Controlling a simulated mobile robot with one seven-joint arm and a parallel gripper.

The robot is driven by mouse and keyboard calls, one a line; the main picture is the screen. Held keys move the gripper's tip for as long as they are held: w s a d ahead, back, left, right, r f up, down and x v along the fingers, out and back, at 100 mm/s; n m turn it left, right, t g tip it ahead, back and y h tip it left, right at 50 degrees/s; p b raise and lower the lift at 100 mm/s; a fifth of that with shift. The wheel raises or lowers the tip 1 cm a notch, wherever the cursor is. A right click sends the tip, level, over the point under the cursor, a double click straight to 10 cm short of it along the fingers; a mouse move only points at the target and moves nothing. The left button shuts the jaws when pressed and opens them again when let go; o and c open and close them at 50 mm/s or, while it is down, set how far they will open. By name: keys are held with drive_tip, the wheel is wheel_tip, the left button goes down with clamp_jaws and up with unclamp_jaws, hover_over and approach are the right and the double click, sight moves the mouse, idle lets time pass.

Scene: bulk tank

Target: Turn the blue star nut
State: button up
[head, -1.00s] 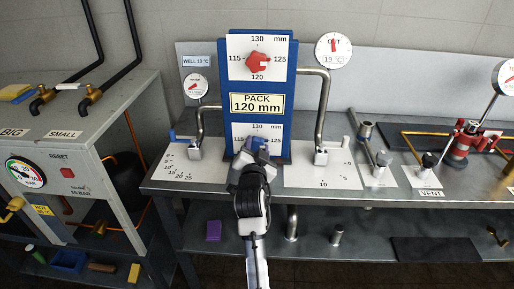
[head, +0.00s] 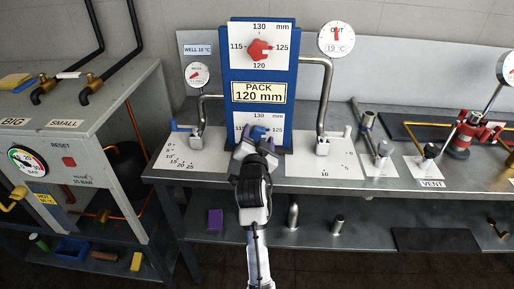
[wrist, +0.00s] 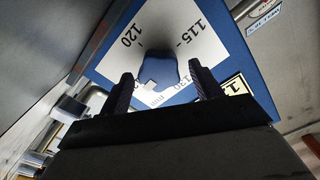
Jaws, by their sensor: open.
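The blue star nut (head: 257,133) sits on the lower white scale plate (head: 272,119) of the blue PACK stand. In the wrist view the nut (wrist: 160,69) appears between the two dark fingers, against the tilted scale. My gripper (head: 248,145) is in front of the nut and partly hides it and the scale below. In the wrist view my gripper (wrist: 160,80) is open, with one finger on each side of the nut. I cannot tell whether the fingers touch it. The red star nut (head: 259,50) is on the upper scale plate.
A yellow PACK 120 mm label (head: 259,93) lies between the plates. Bent steel pipes flank the stand, including one at the right (head: 327,95). A blue-handled lever (head: 181,127) is at the left. The grey RESET cabinet (head: 95,165) stands farther left. A red fitting (head: 463,135) is at the right.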

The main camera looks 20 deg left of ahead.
drive_tip(key=b+v, duration=0.3)
drive_tip(key=v, duration=1)
drive_tip(key=shift+s, duration=0.2)
